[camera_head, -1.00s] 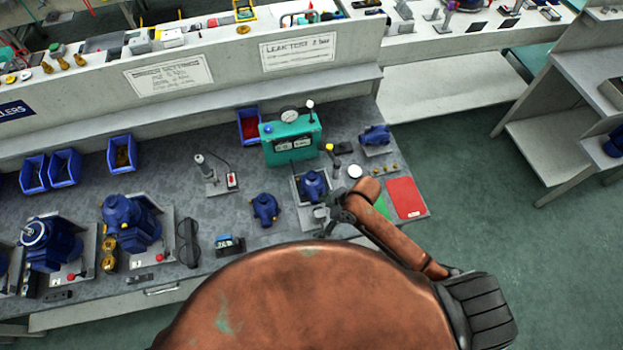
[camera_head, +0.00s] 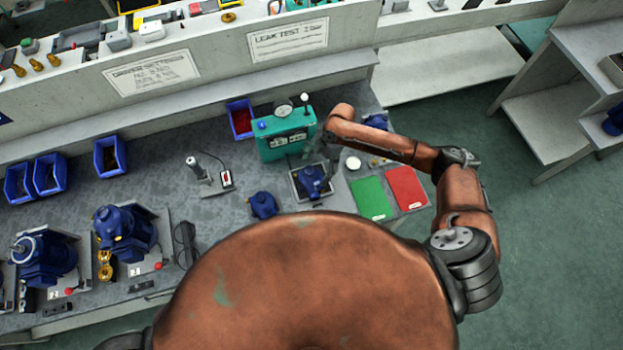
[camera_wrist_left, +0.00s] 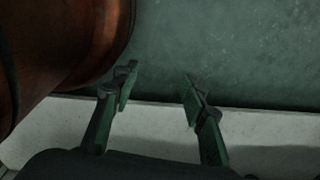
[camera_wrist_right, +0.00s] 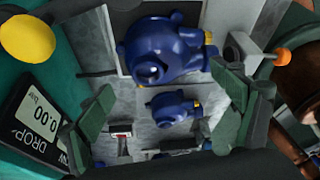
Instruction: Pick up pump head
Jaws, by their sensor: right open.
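A blue pump head (camera_head: 312,181) sits in the square fixture in front of the green leak tester (camera_head: 286,137). A second blue pump head (camera_head: 263,205) stands on the bench to its left. My right gripper (camera_head: 321,158) is above the fixture's far side, beside the tester, partly hidden by its arm. In the right wrist view it (camera_wrist_right: 163,88) is open and empty, with the fixture's pump head (camera_wrist_right: 160,50) ahead and the second one (camera_wrist_right: 172,107) beyond, between the fingers. My left gripper (camera_wrist_left: 159,82) is open and empty, over the floor and a pale ledge.
A green mat (camera_head: 371,198) and a red mat (camera_head: 407,188) lie right of the fixture. Another blue pump part (camera_head: 376,121) is partly behind my right arm. A small post tool (camera_head: 198,171) and blue bins (camera_head: 110,156) stand left. The tester's display (camera_wrist_right: 35,120) is close to the right gripper.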

